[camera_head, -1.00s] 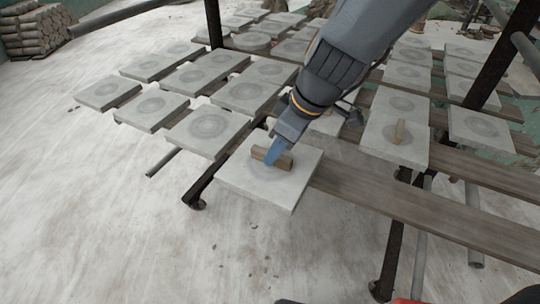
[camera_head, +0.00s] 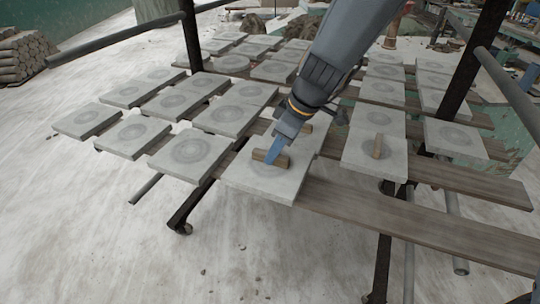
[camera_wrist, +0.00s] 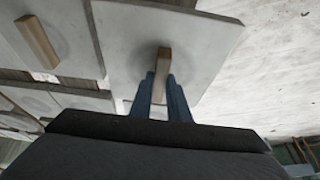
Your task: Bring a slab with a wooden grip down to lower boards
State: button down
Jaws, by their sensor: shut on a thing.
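My gripper (camera_head: 274,156) is shut on the wooden grip (camera_head: 258,155) of a square grey slab (camera_head: 250,181). The slab is roughly level at the front end of the rack, with a round mark partly showing around the grip. In the wrist view the wooden grip (camera_wrist: 164,62) stands between the two blue fingers, with the slab (camera_wrist: 115,45) spread beyond them. I cannot tell whether the slab touches the boards beneath. Dark wooden boards (camera_head: 420,222) run to the right from behind it.
Another slab (camera_head: 361,158) with a wooden grip (camera_head: 378,146) lies to the right. Several disc-marked slabs, one of them (camera_head: 192,155) close by, fill the boards on the left and behind. Black posts (camera_head: 462,80) rise at the right. The pale floor in front is open.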

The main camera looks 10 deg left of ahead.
aim_at(275, 164)
jog(key=shift+f+b, duration=1.8)
jog(key=shift+b, duration=0.55)
jog(key=shift+f+b, duration=0.35)
jog(key=shift+b, duration=0.3)
jog(key=c, duration=1.6)
grip_release()
